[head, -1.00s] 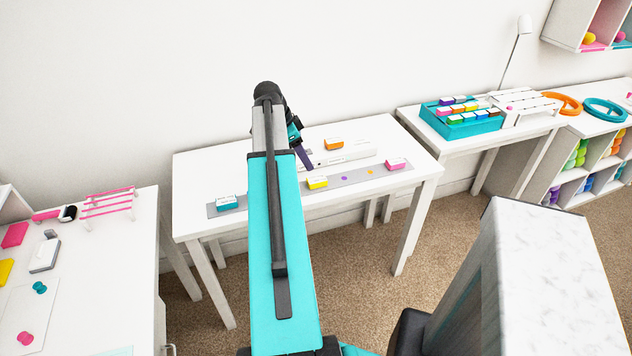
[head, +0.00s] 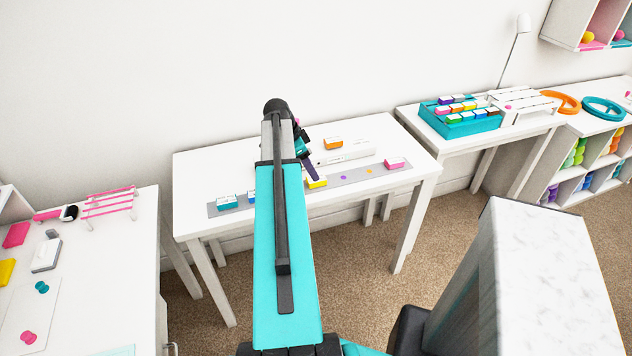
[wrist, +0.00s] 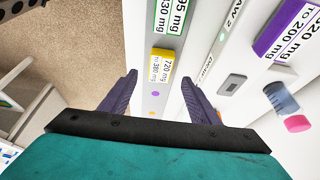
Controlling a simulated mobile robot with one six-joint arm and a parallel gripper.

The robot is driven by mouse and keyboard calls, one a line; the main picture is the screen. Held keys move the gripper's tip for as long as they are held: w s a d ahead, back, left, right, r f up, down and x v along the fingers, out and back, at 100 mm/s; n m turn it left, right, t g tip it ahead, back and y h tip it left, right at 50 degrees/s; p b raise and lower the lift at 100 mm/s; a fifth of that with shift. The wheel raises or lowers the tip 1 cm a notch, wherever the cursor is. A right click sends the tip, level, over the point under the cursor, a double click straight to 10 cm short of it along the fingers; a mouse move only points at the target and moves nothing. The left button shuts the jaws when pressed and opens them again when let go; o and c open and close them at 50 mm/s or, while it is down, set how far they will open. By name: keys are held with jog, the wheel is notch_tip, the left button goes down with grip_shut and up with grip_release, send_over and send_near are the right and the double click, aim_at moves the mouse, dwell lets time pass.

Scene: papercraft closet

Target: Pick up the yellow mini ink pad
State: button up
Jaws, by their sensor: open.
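The yellow mini ink pad (head: 317,184) lies on a grey strip on the white table, partly hidden by my gripper in the head view. In the wrist view the yellow pad (wrist: 161,66) shows its white label, ahead of the fingertips and roughly centred between them. My gripper (wrist: 160,88) is open and empty, with one purple finger on each side of the pad's line. In the head view my gripper (head: 310,168) is just above and beside the pad; the exact height gap cannot be told.
On the same table are a teal pad (head: 227,202), a blue pad (head: 252,196) partly behind my arm, an orange pad (head: 333,144), a pink pad (head: 394,163) and a long white box (head: 350,153). A teal tray (head: 470,126) of small pads stands on the right table.

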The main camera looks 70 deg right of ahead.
jog(key=shift+f, duration=0.1)
jog(key=shift+p+x, duration=1)
jog(key=shift+x, duration=1.45)
jog(key=shift+c, duration=0.2)
jog(key=c, duration=1.1)
